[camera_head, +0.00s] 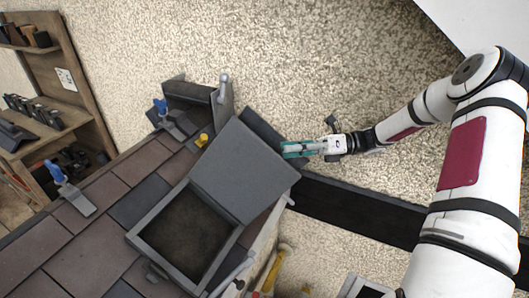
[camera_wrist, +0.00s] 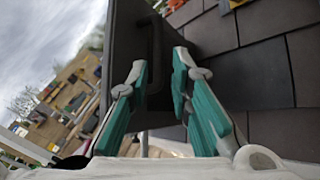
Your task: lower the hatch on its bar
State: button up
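The hatch lid (camera_head: 245,172) is a grey panel standing raised at the upper right edge of its square frame (camera_head: 222,262) on the roof. The dark opening (camera_head: 185,232) below it is uncovered. In the wrist view the dark lid (camera_wrist: 125,45) rises in front of me, with a dark bar handle (camera_wrist: 156,42) on its face. My gripper (camera_head: 286,149) is at the right side of the lid, with teal fingers. In the wrist view my gripper (camera_wrist: 160,62) has its fingers apart, with the bar ahead between the tips. I cannot tell whether they touch it.
Brown and dark shingles (camera_head: 100,240) cover the roof around the frame. Blue-handled tools (camera_head: 70,190) and a yellow item (camera_head: 202,140) lie on it. A dark grey box-like piece (camera_head: 195,100) stands behind. Wooden shelves (camera_head: 70,65) stand at the left. The pebbled ground beyond looks clear.

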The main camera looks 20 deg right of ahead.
jog(key=w+a+p, duration=0.1)
jog(key=a, duration=0.6)
jog(key=shift+p, duration=0.3)
jog(key=shift+a+r, duration=0.1)
grip_shut()
